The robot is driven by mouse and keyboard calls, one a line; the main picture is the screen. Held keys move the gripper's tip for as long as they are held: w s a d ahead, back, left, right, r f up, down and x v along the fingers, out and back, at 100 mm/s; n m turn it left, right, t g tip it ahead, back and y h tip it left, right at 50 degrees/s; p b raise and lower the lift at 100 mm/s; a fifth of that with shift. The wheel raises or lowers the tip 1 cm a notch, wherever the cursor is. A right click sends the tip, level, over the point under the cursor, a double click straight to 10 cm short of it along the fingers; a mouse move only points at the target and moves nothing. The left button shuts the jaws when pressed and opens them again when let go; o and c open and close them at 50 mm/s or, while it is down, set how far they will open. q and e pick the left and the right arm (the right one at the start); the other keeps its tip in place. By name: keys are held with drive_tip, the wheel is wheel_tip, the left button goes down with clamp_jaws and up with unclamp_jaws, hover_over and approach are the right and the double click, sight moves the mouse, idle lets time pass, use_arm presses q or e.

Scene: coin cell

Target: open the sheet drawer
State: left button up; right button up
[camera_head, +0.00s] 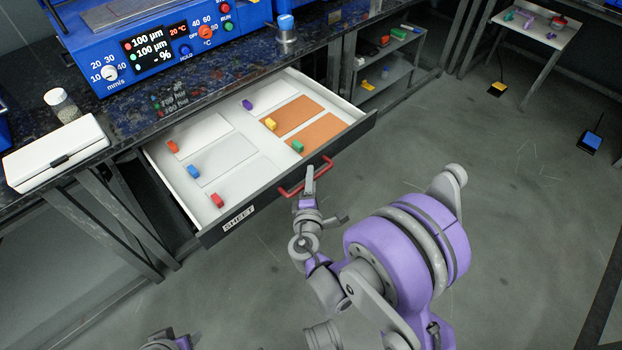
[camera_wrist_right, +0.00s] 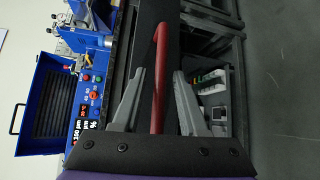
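The sheet drawer (camera_head: 243,213) is pulled well out from under the dark bench in the head view. Its dark front carries a SHEET label and a red handle (camera_head: 305,178). White and orange sheets lie inside, with small coloured blocks on them. My right gripper (camera_head: 308,188) is at the handle. In the right wrist view, its two grey fingers (camera_wrist_right: 159,80) stand on either side of the red handle (camera_wrist_right: 160,40), with a visible gap on both sides. The gripper looks open. My left gripper is not visible.
A blue machine (camera_head: 160,45) with dials stands on the bench (camera_head: 130,98). A white case (camera_head: 55,152) and a small jar (camera_head: 62,104) sit at the bench's left. A shelf trolley (camera_head: 390,75) stands behind right. The floor (camera_head: 520,220) right of the drawer is clear.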

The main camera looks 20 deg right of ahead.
drive_tip(key=shift+s, duration=0.1)
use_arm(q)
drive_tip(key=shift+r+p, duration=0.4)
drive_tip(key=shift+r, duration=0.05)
use_arm(e)
drive_tip(key=v, duration=1)
drive_tip(key=shift+s, duration=0.3)
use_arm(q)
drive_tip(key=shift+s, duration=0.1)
use_arm(e)
drive_tip(key=shift+a+r, duration=0.1)
